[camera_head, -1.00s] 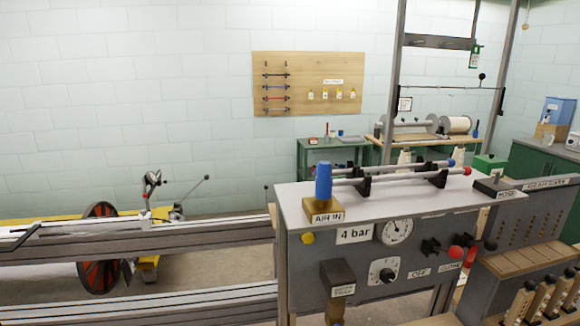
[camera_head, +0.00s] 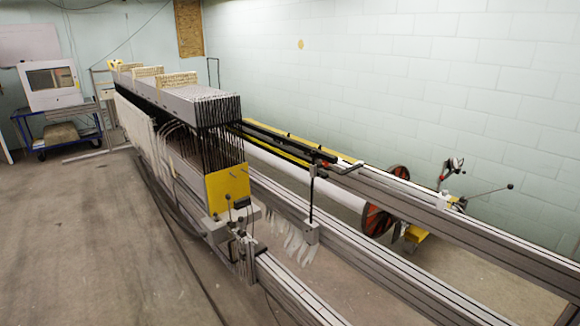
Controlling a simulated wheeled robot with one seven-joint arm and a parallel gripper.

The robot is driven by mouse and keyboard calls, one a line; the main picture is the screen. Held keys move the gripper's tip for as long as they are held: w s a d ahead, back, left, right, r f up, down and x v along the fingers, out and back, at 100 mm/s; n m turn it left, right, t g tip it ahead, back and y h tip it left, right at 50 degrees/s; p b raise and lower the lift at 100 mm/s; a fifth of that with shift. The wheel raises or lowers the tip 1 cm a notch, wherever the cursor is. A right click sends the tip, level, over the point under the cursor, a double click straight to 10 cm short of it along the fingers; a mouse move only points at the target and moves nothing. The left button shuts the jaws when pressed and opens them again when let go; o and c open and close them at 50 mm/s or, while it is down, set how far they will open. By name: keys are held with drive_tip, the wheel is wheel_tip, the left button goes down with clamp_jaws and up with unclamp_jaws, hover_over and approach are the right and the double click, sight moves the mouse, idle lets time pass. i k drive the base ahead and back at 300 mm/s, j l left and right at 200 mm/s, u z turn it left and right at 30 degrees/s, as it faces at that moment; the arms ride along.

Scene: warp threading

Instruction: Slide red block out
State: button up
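A small red part (camera_head: 326,164) shows by the near end of the black rails (camera_head: 270,141), on the right side of the long machine. It is too small to tell whether it is the red block. A red and black wheel (camera_head: 379,208) stands farther right under the frame. No other red block can be made out. My gripper is not in view.
The long machine frame, with a yellow end plate (camera_head: 227,190), crosses the middle. Its grey rails (camera_head: 400,281) run to the lower right. Bare floor (camera_head: 85,235) lies open on the left. A blue cart (camera_head: 57,132) with a white cabinet stands at the back left.

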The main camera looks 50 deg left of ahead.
sight(319, 166)
drive_tip(key=u, duration=1.55)
drive_tip(key=j+u, duration=0.2)
drive_tip(key=i+j, duration=0.15)
drive_tip(key=i, duration=0.3)
drive_tip(key=i+j, duration=0.15)
drive_tip(key=i, duration=0.25)
drive_tip(key=i+j, duration=0.2)
drive_tip(key=i, duration=0.25)
drive_tip(key=i+j, duration=0.15)
drive_tip(key=i, duration=0.3)
drive_tip(key=i+u, duration=0.25)
drive_tip(key=i, duration=0.2)
drive_tip(key=i+u, duration=0.25)
drive_tip(key=i, duration=0.2)
drive_tip(key=i+u, duration=0.2)
drive_tip(key=i, duration=0.6)
